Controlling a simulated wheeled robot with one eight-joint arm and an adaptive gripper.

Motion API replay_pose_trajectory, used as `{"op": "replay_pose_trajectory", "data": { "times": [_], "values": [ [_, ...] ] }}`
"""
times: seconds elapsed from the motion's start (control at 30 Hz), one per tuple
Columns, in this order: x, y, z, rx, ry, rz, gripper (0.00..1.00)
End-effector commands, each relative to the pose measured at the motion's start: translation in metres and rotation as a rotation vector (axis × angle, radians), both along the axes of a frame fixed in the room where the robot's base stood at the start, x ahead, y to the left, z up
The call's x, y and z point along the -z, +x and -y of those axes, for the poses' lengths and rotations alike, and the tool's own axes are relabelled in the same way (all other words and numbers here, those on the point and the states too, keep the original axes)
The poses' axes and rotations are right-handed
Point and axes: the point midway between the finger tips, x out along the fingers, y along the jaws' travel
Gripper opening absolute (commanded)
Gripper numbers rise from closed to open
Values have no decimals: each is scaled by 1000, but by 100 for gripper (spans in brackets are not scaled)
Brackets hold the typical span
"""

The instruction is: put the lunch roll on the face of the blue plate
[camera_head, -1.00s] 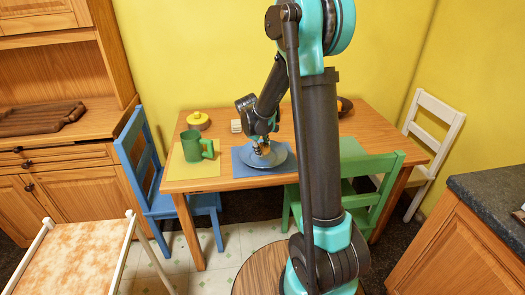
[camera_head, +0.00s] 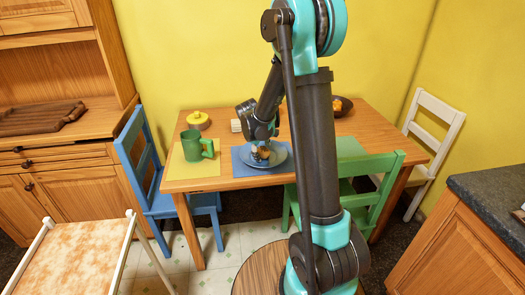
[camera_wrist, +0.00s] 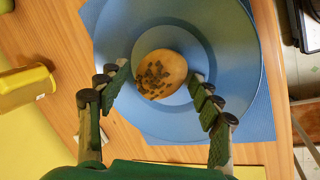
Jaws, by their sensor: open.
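The lunch roll (camera_wrist: 161,74) is an oval tan bun with dark specks on top. In the wrist view it lies over the inner part of the blue plate (camera_wrist: 232,62). My gripper (camera_wrist: 160,76) is open, with one finger on each side of the roll and a small gap visible on both sides. In the head view the gripper (camera_head: 261,147) is low over the plate (camera_head: 281,161), which sits on a blue mat. The roll shows there only as a small tan patch, partly hidden by the fingers.
A green mug (camera_head: 192,146) stands on a yellow mat left of the plate. A yellow lidded pot (camera_head: 198,120) and a small pale ribbed object (camera_head: 236,126) stand behind. A dark bowl (camera_head: 343,106) is at the back right. A green chair (camera_head: 384,190) stands in front.

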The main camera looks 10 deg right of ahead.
Motion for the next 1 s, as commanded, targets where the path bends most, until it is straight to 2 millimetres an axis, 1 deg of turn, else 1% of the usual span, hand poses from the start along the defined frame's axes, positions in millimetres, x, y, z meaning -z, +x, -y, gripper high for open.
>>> {"op": "replay_pose_trajectory", "data": {
  "times": [0.13,0.27,0.6,0.7,0.87,0.97,1.0],
  "values": [
    [-7,-2,-1,0,0,0,65],
    [-21,-7,-6,-1,0,0,65],
    [-78,-27,-21,-2,-1,-1,65],
    [-92,-31,-25,-2,-1,-1,65],
    [-107,-36,-29,0,0,0,65],
    [-111,-39,-29,6,4,2,65],
    [-111,-44,-26,16,11,3,65]
  ]
}}
